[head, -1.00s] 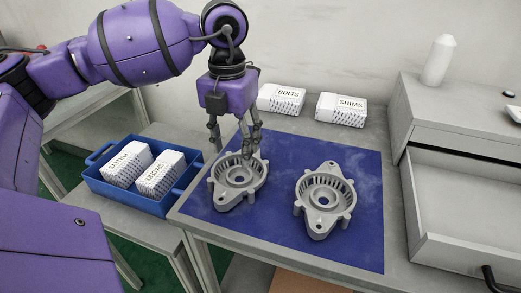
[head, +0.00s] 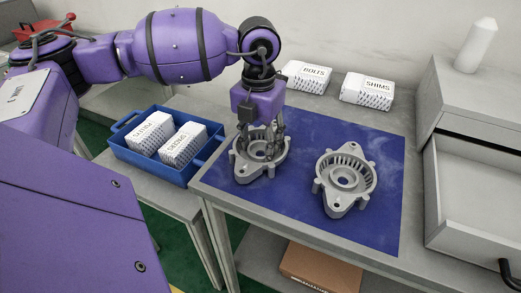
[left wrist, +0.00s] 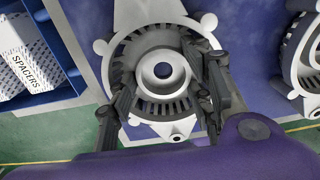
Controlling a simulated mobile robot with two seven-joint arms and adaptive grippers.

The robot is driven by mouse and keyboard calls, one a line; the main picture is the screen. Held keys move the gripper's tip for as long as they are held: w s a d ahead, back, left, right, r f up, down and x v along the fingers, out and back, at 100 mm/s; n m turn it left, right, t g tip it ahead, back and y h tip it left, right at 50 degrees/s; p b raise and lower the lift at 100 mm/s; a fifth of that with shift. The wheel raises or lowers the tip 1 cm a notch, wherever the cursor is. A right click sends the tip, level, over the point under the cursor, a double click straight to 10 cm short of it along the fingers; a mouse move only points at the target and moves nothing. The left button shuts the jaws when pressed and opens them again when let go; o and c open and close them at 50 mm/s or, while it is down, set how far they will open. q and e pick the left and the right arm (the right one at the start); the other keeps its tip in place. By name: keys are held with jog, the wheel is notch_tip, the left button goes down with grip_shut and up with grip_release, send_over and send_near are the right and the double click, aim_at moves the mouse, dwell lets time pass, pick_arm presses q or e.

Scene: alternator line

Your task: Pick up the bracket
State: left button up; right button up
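Two grey cast brackets with slotted round bowls and lugs lie on a blue mat (head: 300,209). The left bracket (head: 244,171) is partly hidden by my left gripper (head: 264,150), which points down over it. The right bracket (head: 344,181) lies clear of the gripper. In the left wrist view, the bracket (left wrist: 146,70) under the gripper (left wrist: 165,105) shows between the spread fingers, one at each side of its bowl. The gripper looks open; I cannot tell whether the fingers touch the bracket. My right gripper is in neither view.
A blue bin (head: 150,175) with white boxes stands left of the table. Boxes marked BOLTS (head: 306,76) and SHIMS (head: 366,90) stand at the back. A grey drawer unit (head: 480,195) and a white bottle (head: 475,45) are at the right. The mat's front is clear.

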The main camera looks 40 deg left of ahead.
pick_arm(q)
grip_shut()
jog(key=shift+r, duration=0.1)
